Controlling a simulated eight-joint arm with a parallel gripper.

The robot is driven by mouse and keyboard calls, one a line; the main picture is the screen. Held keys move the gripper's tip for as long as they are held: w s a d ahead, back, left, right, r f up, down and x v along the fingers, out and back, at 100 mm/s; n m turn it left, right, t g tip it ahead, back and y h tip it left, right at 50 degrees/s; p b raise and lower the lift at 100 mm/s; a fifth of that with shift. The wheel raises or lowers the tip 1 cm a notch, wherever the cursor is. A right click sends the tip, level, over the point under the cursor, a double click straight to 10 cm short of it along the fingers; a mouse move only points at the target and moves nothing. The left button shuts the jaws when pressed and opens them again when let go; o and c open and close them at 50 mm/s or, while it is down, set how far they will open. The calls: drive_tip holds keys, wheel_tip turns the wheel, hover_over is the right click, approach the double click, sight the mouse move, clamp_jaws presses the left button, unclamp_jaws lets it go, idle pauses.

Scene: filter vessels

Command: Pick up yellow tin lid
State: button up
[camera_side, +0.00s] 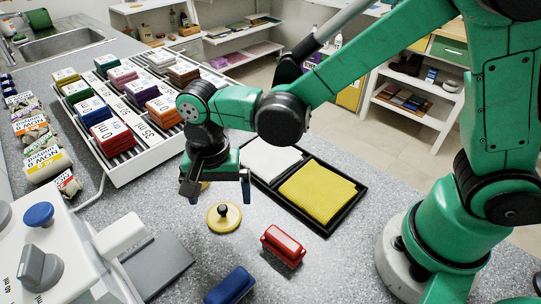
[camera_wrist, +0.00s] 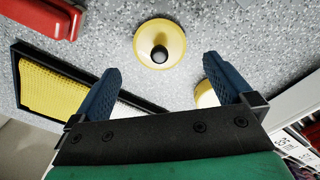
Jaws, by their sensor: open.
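The yellow tin lid (camera_side: 223,217) is a round yellow disc with a black knob, lying flat on the grey speckled counter. In the wrist view the lid (camera_wrist: 160,45) is at the top centre, just beyond the fingertips and roughly between their lines. My gripper (camera_side: 219,196) points down above and slightly behind the lid, with its blue fingers apart and empty. The open fingers also show in the wrist view (camera_wrist: 162,66). A second yellow round thing (camera_wrist: 205,95), perhaps the tin, is partly hidden by the right finger.
A red block-like piece (camera_side: 283,245) and a blue one (camera_side: 230,285) lie in front of the lid. A black-framed tray (camera_side: 322,231) with yellow and white cloths is to the right. A white rack (camera_side: 150,168) of coloured boxes and a white machine (camera_side: 45,270) are to the left.

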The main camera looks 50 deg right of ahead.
sight(222, 207)
drive_tip(key=shift+f, duration=2.15)
drive_tip(key=c, duration=1.1)
drive_tip(key=shift+r, duration=0.15)
